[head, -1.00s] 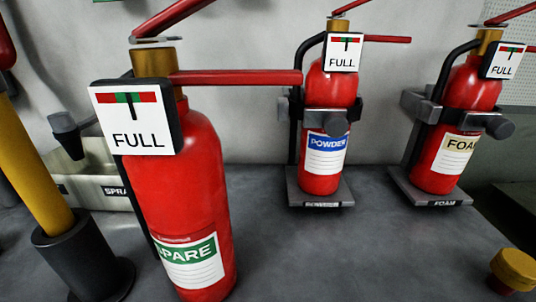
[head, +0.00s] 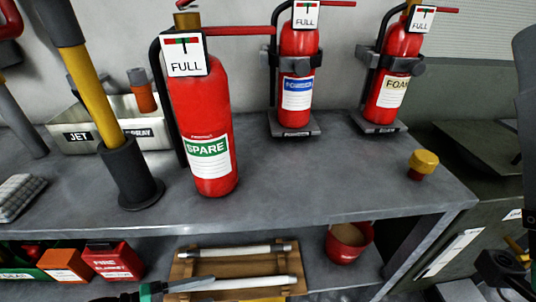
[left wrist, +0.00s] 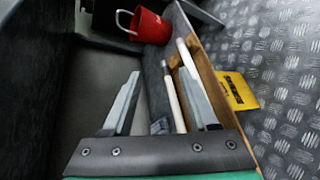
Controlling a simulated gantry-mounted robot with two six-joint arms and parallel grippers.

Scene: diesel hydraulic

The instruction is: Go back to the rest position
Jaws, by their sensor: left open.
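My left gripper shows in the left wrist view (left wrist: 158,73) with its two grey fingers spread apart and nothing held between them. In the head view, part of the left gripper (head: 188,285) with a grey finger and a green band is at the bottom edge, in front of the wooden rack (head: 188,268) on the lower shelf. Dark parts at the right edge of the head view look like my right arm (head: 497,268); its jaws cannot be made out.
A red SPARE extinguisher (head: 203,120), a POWDER extinguisher (head: 297,75) and a FOAM extinguisher (head: 395,80) stand on the grey bench (head: 290,180). A yellow-handled tool stands in a black holder (head: 130,175). A red bucket (head: 347,243) sits below.

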